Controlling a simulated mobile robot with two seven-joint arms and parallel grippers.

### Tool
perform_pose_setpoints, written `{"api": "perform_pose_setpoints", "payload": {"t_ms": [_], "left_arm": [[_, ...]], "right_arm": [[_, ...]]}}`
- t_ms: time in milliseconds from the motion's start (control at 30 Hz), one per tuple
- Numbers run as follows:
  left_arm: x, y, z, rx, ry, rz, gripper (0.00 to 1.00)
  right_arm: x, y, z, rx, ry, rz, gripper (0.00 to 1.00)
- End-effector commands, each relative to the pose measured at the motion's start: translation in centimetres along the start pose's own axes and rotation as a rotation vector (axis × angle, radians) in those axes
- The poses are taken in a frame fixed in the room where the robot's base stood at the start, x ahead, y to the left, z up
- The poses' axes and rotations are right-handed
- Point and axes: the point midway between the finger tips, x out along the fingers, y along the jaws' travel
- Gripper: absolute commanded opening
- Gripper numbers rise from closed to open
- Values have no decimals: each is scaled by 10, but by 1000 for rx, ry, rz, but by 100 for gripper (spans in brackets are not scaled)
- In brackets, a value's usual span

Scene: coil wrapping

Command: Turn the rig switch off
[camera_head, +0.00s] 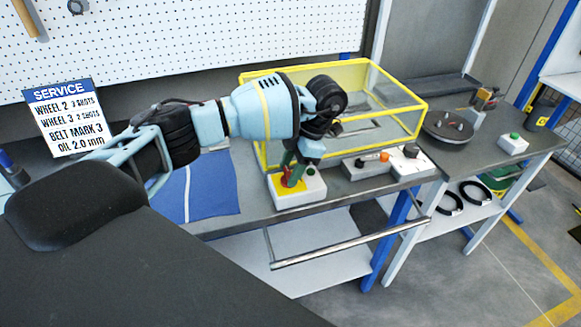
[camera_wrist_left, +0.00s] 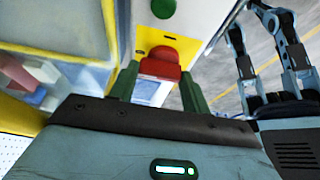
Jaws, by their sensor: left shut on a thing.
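The rig switch is a white box (camera_head: 302,198) with a yellow plate (camera_head: 280,187), standing near the bench's front edge. My left gripper (camera_head: 293,178) reaches down onto the box. In the wrist view its green fingers (camera_wrist_left: 160,84) stand on both sides of the red knob, shut on it. In the head view the fingers hide most of the knob. My right gripper cannot be made out in either view.
A yellow-framed clear enclosure (camera_head: 425,104) stands behind the switch. A grey block with an orange knob (camera_head: 384,157) lies to its right, a blue mat (camera_head: 215,188) to its left.

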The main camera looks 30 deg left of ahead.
Motion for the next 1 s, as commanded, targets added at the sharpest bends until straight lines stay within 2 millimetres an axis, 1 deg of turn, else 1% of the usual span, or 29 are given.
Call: {"api": "perform_pose_setpoints", "payload": {"t_ms": [467,500,633,900,1000], "left_arm": [[-1,1,0,-14,-2,-4,24],[-1,1,0,-14,-2,-4,52],[-1,0,0,-13,-2,-4,69],[-1,0,0,-11,-1,-4,69],[-6,0,0,-10,-2,-4,69]], "right_arm": [[-1,0,-3,0,6,0,36],[-1,0,-3,0,6,0,36],[-1,0,-3,0,6,0,36],[-1,0,-2,0,5,0,36],[-1,0,-2,0,5,0,36]]}}
